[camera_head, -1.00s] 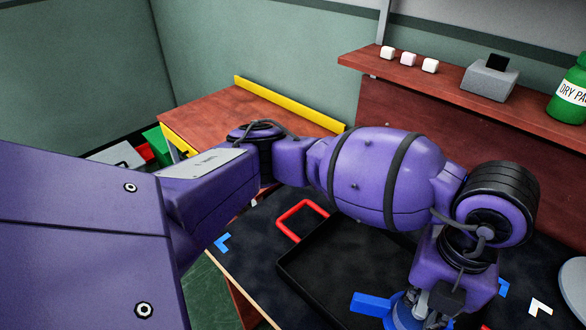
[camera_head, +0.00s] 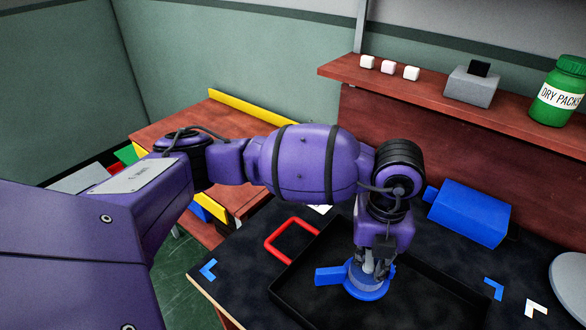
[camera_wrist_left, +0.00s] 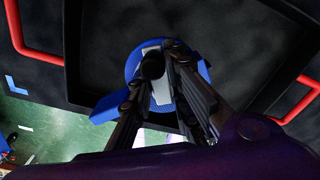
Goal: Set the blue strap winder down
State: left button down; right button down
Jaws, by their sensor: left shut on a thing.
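The blue strap winder (camera_head: 368,285) is a round blue disc with a flat blue handle pointing left and a grey hub on top. My left gripper (camera_head: 374,272) points down and is shut on its hub. The winder is over the black tray (camera_head: 300,284) with red handles; I cannot tell whether it touches the tray floor. In the left wrist view the winder (camera_wrist_left: 130,72) lies between and behind the fingers (camera_wrist_left: 165,62), with the tray (camera_wrist_left: 95,60) around it. My right gripper is in neither current view.
A blue box-like item (camera_head: 470,212) lies behind the tray on the right. Blue corner marks (camera_head: 493,289) and a white one (camera_head: 536,307) are on the dark worktop. A shelf (camera_head: 420,95) holds white cubes, a grey box and a green bottle (camera_head: 560,92).

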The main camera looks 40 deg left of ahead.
pick_arm(q)
jog(key=f, duration=0.1)
jog(key=w+a+f, duration=0.2)
jog(key=f, duration=0.1)
jog(key=shift+w+a+f, duration=0.1)
jog(key=shift+w, duration=0.1)
jog(key=shift+w+a+f, duration=0.1)
jog(key=shift+w+f, duration=0.05)
jog(key=shift+f, duration=1.55)
jog(key=c, duration=1.7)
grip_release()
jog(key=shift+f, duration=0.1)
jog(key=shift+o, duration=0.2)
notch_tip(320, 180, up, 12)
jog(key=shift+r, duration=0.2)
